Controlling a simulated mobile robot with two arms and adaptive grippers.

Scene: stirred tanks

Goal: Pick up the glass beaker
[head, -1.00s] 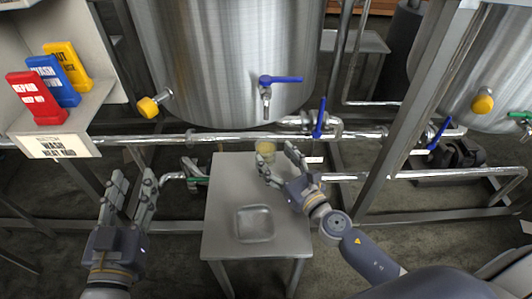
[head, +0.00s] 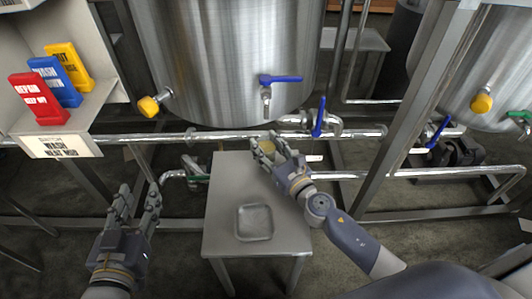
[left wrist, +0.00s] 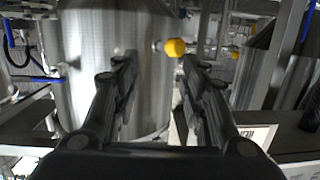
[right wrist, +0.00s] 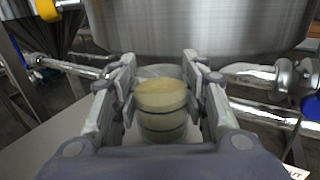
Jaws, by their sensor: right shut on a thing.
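The glass beaker (right wrist: 162,100) with pale yellowish contents is between the fingers of my right gripper (right wrist: 160,92) in the right wrist view. The fingers press on its two sides and it looks upright. In the head view the beaker (head: 268,149) is mostly hidden by my right gripper (head: 268,150), at the back of the small steel table (head: 225,215). Whether its base touches the table cannot be told. My left gripper (head: 135,202) is open and empty to the left of the table; its spread fingers also show in the left wrist view (left wrist: 155,70).
A square shallow tray (head: 254,222) lies on the front of the table. A large steel tank (head: 215,60) with a blue-handled valve (head: 280,79) stands behind. Pipes (head: 225,137) run just past the table's back edge. A shelf with coloured signs (head: 75,110) is at left.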

